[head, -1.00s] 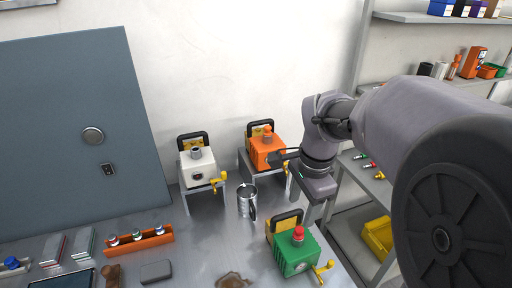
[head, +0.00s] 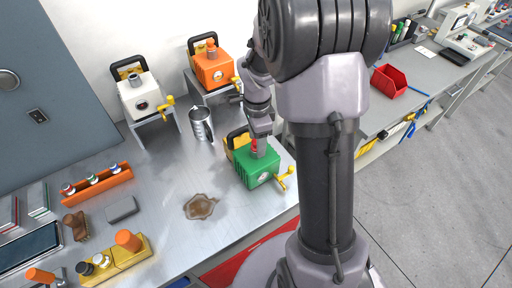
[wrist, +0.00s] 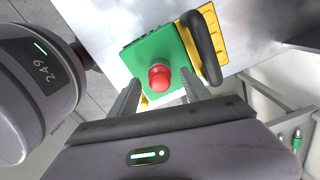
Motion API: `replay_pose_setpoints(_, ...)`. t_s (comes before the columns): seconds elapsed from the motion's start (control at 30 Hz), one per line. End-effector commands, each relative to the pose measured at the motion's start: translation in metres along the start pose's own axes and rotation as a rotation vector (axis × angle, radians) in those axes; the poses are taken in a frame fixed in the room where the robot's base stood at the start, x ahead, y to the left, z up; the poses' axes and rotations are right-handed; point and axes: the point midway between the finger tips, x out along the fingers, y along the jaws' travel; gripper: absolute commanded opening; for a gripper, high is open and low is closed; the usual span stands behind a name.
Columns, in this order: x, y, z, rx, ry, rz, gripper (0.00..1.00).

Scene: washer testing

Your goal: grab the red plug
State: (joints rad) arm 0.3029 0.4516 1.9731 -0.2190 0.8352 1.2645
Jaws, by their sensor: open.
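The red plug (wrist: 160,77) is a round red knob standing on top of the green box (wrist: 151,52). In the head view the red plug (head: 254,147) shows only partly, just below my gripper (head: 259,138), on the green box (head: 256,169). In the wrist view my gripper (wrist: 163,90) is open, with one finger on each side of the plug's lower edge. It holds nothing. I cannot tell whether the fingers touch the plug or are still above its height.
A black handle on a yellow bracket (wrist: 207,45) stands close beside the plug. The green box has a yellow tap (head: 285,177). A metal mug (head: 202,124), a white box (head: 141,98) and an orange box (head: 213,70) stand behind. A brown puddle (head: 199,207) lies left.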

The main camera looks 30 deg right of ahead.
Motion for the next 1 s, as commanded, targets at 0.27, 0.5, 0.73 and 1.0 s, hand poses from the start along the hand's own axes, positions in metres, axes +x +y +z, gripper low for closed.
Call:
replay_pose_setpoints(0.27, 0.004, 0.0, 0.0, 0.0, 0.0, -0.001, 0.52)
replay_pose_setpoints(0.5, 0.004, 0.0, 0.0, 0.0, 0.0, -0.001, 0.05)
replay_pose_setpoints(0.73, 0.004, 0.0, 0.0, 0.0, 0.0, -0.001, 0.0)
replay_pose_setpoints(1.0, -0.015, -0.001, 0.0, 0.0, 0.0, -0.002, 0.0)
